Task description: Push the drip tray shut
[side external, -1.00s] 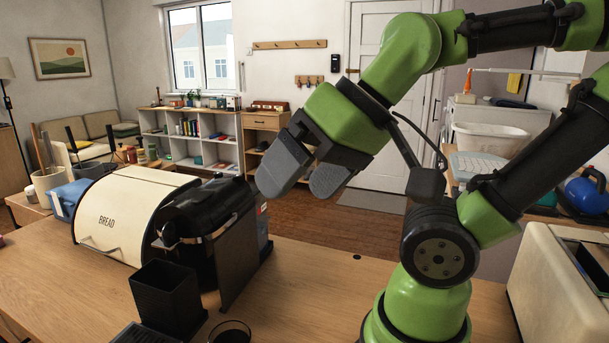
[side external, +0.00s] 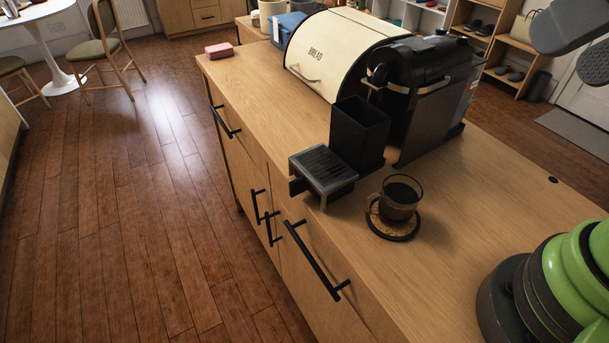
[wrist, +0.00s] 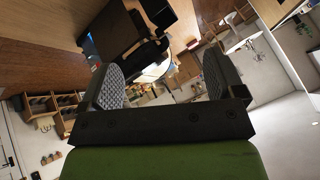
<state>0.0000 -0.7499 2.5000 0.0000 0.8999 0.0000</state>
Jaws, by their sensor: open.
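The drip tray (side external: 323,168) is a small dark tray with a slatted metal top. It sticks out in front of the black coffee machine (side external: 428,75), at the counter's front edge. A tall black open-topped box (side external: 360,128) stands between tray and machine body. My gripper (side external: 574,52) is open and empty, high at the upper right and well away from the tray. In the wrist view its two padded fingers (wrist: 165,85) stand wide apart, with the coffee machine (wrist: 125,30) beyond them at the top. I cannot pick out the drip tray in the wrist view.
A glass of dark coffee (side external: 398,198) stands on a round coaster (side external: 393,228) just right of the tray. A cream bread bin (side external: 335,55) is beside the machine. A pink block (side external: 218,50) lies at the far left corner. The counter (side external: 470,240) right of the glass is clear.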

